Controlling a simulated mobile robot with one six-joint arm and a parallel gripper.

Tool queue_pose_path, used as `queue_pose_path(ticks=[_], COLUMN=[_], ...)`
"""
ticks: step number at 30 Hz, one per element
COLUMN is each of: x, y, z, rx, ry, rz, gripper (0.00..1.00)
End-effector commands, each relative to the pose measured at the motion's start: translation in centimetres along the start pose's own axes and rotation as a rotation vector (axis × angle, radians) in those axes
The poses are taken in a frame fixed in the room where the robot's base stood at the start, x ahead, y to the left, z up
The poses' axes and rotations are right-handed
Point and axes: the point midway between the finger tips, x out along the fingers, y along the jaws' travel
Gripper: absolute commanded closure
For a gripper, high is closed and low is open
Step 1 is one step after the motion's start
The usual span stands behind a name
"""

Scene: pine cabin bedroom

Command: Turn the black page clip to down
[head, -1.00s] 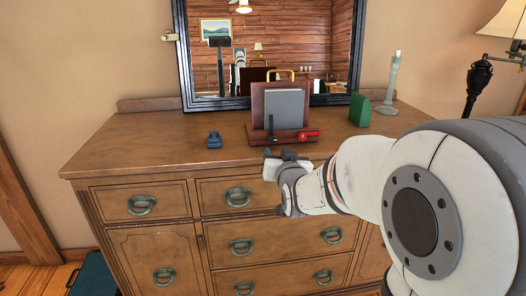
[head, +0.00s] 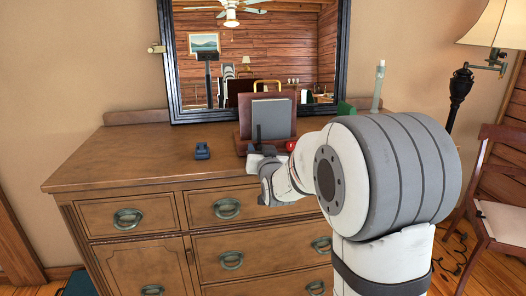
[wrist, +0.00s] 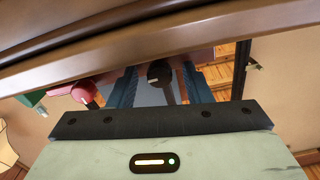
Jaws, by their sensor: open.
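The black page clip (head: 258,134) points upright on the front of a brown wooden book stand (head: 243,128), before a grey book (head: 277,118). In the wrist view the black clip (wrist: 160,76) has a rounded knob and a thin stem, and appears between my two blue fingers. A red clip (head: 291,146) lies sideways to its right; it also shows in the wrist view (wrist: 86,91). My gripper (head: 262,151) is open and empty, low in front of the stand at the dresser's front edge. Whether a finger touches the clip cannot be told.
The stand is on a wooden dresser (head: 135,163) below a black-framed mirror (head: 174,70). A small blue object (head: 202,151) sits left of the stand. A green object (head: 345,108) and a pale candlestick (head: 378,88) are at right. The dresser's left top is clear.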

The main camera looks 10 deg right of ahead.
Motion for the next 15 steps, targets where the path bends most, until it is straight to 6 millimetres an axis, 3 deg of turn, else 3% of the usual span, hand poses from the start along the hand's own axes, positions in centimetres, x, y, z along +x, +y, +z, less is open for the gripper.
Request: queue_pose_path(ticks=[2, 15], x=[-0.02, -0.04], y=[0.02, 0.07], z=[0.00, -0.01], rx=[0.000, 0.000], ry=[0.000, 0.000], rz=[0.000, 0.001], gripper=[0.55, 0.91])
